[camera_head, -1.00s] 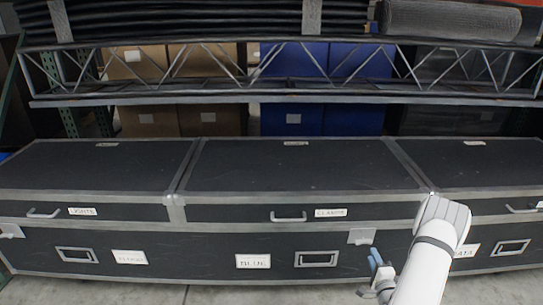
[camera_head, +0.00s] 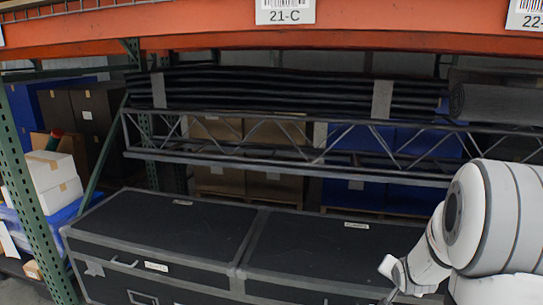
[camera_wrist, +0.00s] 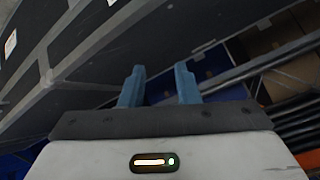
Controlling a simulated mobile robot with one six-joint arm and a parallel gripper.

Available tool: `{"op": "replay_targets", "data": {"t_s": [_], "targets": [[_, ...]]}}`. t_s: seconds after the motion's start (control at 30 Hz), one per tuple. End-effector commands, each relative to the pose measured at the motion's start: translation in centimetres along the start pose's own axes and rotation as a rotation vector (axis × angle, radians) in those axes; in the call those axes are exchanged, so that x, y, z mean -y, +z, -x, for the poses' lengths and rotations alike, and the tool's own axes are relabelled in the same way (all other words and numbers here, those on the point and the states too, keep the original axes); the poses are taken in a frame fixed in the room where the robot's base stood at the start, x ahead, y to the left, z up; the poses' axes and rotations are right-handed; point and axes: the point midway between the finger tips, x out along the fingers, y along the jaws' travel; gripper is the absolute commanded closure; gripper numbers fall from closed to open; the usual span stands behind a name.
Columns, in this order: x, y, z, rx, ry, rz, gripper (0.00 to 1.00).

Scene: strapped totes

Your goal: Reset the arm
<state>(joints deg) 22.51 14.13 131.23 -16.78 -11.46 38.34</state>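My white arm is folded at the lower right of the head view. My gripper shows in the wrist view (camera_wrist: 158,88), with two blue fingers standing apart and nothing between them. Its fingertips are hidden or too small to make out in the head view. Beyond the fingers, the wrist view shows the side of a black case (camera_wrist: 95,55) with grey metal edging, tilted in the picture.
Long black cases (camera_head: 160,225) with metal trim stand below a metal truss (camera_head: 290,152). Black rolled material (camera_head: 270,92) lies on the truss. A green rack post (camera_head: 35,190) and white boxes (camera_head: 55,175) stand at left. An orange beam (camera_head: 180,45) crosses the top.

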Motion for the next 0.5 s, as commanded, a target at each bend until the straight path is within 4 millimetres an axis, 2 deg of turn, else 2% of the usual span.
{"op": "replay_targets", "data": {"t_s": [0.03,0.2,0.4,0.5], "targets": [[2.0,-0.9,3.8,0.029,0.012,0.056,0.71],[5.4,0.5,13.3,0.171,0.054,0.239,0.71],[7.7,3.4,24.7,0.363,0.046,0.456,0.71],[8.1,5.1,29.6,0.454,0.024,0.555,0.71]]}}
